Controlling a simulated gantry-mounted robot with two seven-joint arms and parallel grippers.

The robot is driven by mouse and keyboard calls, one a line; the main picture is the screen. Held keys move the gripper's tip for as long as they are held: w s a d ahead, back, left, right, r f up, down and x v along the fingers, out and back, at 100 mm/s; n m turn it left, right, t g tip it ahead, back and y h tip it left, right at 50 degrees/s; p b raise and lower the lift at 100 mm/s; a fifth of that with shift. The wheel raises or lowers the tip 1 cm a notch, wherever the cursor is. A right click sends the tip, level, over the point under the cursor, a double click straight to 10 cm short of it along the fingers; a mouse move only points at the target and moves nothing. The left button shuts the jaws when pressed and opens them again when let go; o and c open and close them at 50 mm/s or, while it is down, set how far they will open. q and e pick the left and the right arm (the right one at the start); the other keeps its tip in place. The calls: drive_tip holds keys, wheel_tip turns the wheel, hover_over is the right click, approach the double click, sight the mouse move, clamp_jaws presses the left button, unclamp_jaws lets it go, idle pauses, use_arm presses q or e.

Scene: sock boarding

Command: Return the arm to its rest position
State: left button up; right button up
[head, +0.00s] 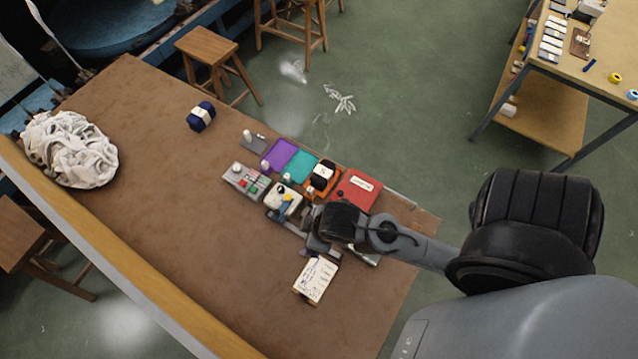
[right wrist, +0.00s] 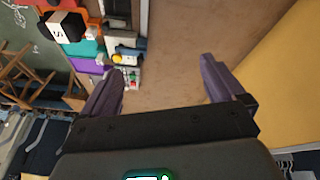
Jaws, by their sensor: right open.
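My right arm comes in from the right in the head view and reaches over the brown table (head: 190,215). Its gripper (head: 305,232) is partly hidden by my own wrist, near the coloured mats. In the right wrist view the gripper (right wrist: 160,88) has its two purple-grey fingers wide apart, with nothing between them but brown table top behind. My left arm and gripper do not show in these views.
Purple (head: 279,154), teal (head: 300,166) and red (head: 357,190) mats, a button box (head: 245,181) and a white device (head: 284,200) lie beside the gripper. A notepad (head: 316,279), dark blue bundle (head: 201,116) and cloth heap (head: 68,150) lie apart. The table's middle is clear.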

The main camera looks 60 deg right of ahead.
drive_tip(key=shift+s+r+m, duration=0.7)
drive_tip(key=shift+s, duration=0.25)
drive_tip(key=shift+r, duration=0.1)
wheel_tip(320, 180, up, 11)
drive_tip(key=p, duration=1.1)
drive_tip(key=shift+f, duration=0.2)
drive_tip(key=shift+c, duration=0.3)
